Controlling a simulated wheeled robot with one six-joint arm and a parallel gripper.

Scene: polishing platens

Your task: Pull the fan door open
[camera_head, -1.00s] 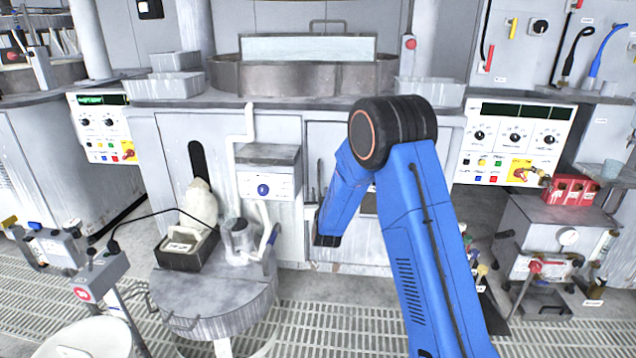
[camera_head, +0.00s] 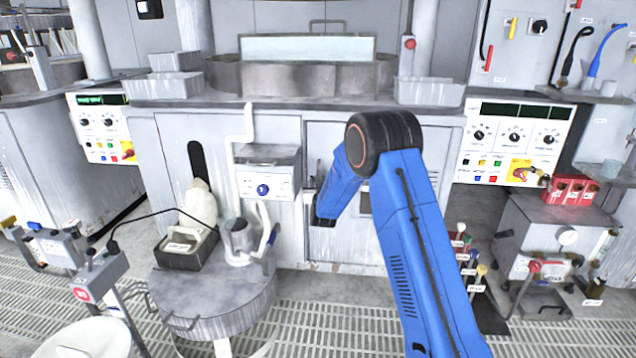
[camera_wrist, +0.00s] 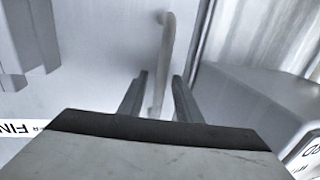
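The fan door appears to be the pale grey cabinet door (camera_head: 335,143) under the central platen, with a slim vertical handle (camera_head: 319,172) near its left edge. It looks shut. My blue arm crosses its front and hides much of it, including part of a dark vent. In the wrist view, the pale curved handle (camera_wrist: 167,45) runs down between the two dark fingers of my gripper (camera_wrist: 158,92). The fingers stand apart with a gap on each side of the handle. The door face (camera_wrist: 100,60) fills the left and middle of that view.
A round grey stand (camera_head: 215,300) with a boxed item and a metal jug is left of the door. A grey control box (camera_head: 268,180) juts out left of the handle. Coloured levers (camera_head: 468,255) and a wheeled grey unit (camera_head: 545,240) are at right.

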